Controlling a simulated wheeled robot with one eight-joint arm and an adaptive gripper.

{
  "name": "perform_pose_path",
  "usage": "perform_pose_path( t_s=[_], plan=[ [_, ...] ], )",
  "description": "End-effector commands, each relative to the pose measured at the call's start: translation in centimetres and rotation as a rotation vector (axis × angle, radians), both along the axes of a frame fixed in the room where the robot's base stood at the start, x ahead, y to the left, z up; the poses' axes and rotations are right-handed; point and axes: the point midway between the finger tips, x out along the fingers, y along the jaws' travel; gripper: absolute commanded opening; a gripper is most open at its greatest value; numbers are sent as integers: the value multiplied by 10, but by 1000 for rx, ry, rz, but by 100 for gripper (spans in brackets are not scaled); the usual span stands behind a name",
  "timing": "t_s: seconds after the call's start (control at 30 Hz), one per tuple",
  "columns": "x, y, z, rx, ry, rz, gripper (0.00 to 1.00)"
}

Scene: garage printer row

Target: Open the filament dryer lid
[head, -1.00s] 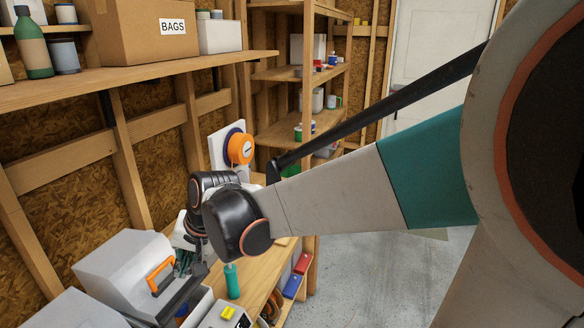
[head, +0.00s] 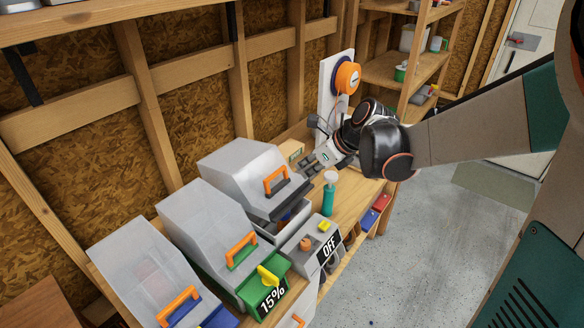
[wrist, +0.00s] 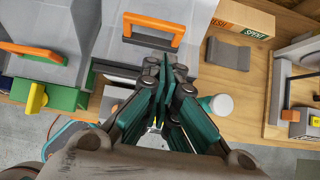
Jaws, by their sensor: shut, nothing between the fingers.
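Three grey sloped-lid dryers stand in a row on the bench. The far one (head: 240,168) has a dark front and an orange handle (head: 275,180); its lid looks down. The middle one (head: 205,220) has a green front, an orange handle and a "15%" label. The near one (head: 140,265) has a blue front and an orange handle. My gripper (wrist: 165,75) is shut and empty. In the wrist view its tips lie before the far dryer's front edge, below its handle (wrist: 152,28) in the picture, not holding it. In the head view my gripper is right of that dryer.
A teal bottle with a pale top (head: 329,195) stands right of the far dryer. A grey box marked "OFF" (head: 308,245) sits in front. A "FRESH/SPENT" box (wrist: 245,18) and a grey bracket (wrist: 228,53) lie behind. A spool panel (head: 335,85) stands at the back.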

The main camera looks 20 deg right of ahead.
Motion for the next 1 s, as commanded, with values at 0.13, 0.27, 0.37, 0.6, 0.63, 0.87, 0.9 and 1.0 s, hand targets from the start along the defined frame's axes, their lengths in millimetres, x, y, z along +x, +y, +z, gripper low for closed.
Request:
perform_pose_path(
  t_s=[0.13,0.27,0.37,0.6,0.63,0.87,0.9,1.0],
  plan=[
    [11,9,-18,-1,-1,4,0],
    [24,18,-37,-2,-2,5,0],
    [32,24,-50,-3,-2,4,0],
    [46,33,-69,-3,-1,4,0],
    [47,34,-70,-3,-2,4,0],
    [48,35,-72,-3,-2,3,0],
    [48,35,-72,-3,-2,3,0],
    [48,35,-72,-3,-2,3,0]
  ],
)
